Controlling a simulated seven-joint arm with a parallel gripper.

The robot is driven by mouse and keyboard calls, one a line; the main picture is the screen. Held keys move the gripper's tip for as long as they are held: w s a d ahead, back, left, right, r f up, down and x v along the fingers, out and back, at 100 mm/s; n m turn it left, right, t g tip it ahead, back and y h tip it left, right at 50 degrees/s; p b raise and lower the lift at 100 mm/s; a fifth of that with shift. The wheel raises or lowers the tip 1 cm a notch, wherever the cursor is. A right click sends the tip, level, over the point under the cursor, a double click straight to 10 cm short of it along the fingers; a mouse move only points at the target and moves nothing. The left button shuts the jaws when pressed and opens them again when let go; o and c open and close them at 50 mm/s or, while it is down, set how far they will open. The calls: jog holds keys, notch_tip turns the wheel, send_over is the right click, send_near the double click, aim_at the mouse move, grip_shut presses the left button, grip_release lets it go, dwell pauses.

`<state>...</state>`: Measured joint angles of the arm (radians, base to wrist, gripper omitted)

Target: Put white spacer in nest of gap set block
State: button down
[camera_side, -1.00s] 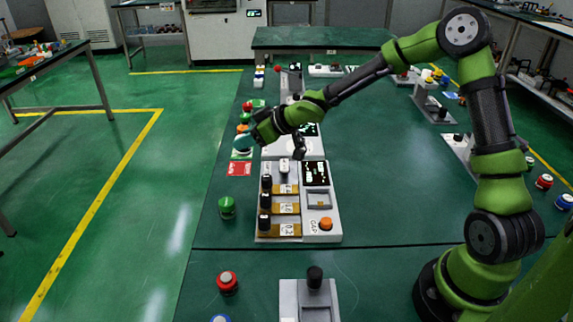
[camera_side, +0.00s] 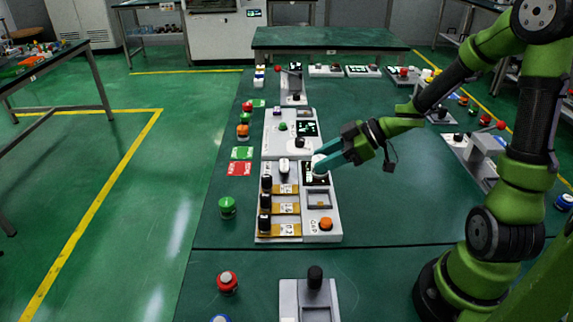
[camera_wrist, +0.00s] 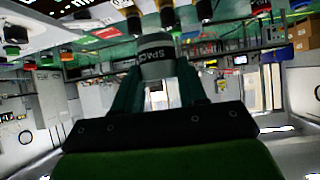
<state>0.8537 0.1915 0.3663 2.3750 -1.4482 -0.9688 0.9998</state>
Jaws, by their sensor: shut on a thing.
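The white spacer (camera_side: 319,164) is held at the tip of my gripper (camera_side: 328,158) in the side view. The gap set block (camera_side: 334,225) is a white block with a dark screen, black knobs on tan strips and an orange button. Its nest (camera_side: 319,199) appears as a square-framed recess between screen and button. My gripper is over the block's far end, beyond the nest, partly covering the screen. The spacer's underside is hidden.
Another white panel (camera_side: 276,136) with buttons and a screen stands just beyond the block. A fixture with a black knob (camera_side: 315,276) is in front.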

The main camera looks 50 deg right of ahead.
jog(key=f, duration=0.3)
jog(key=shift+s+f, duration=0.3)
jog(key=shift+f, duration=2.2)
jog(key=c, duration=0.6)
grip_release()
jog(key=shift+f, duration=0.1)
